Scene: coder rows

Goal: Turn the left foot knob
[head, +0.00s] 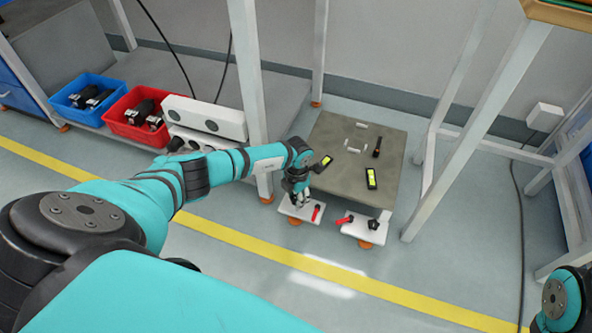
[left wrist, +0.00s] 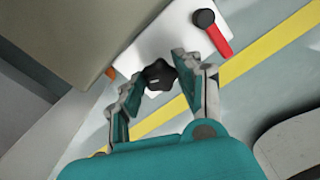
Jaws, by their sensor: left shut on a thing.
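The left foot knob (left wrist: 158,76) is a black lobed knob on a white foot plate (left wrist: 150,42). In the left wrist view it sits between the two fingertips of my left gripper (left wrist: 160,72), which is shut on it. In the head view my left gripper (head: 297,192) points down over the left foot plate (head: 290,208) and hides the knob. A red lever with a black pivot (left wrist: 216,34) is beside the knob on the same plate. My right gripper is out of view; only part of my right arm shows at the bottom right.
The grey cart top (head: 335,170) carries black and yellow devices (head: 371,179). The right foot plate (head: 360,236) has its own black knob (head: 374,224) and red lever (head: 345,220). A white frame post (head: 250,90) stands close behind my left arm. Red (head: 108,122) and blue (head: 57,101) bins sit left.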

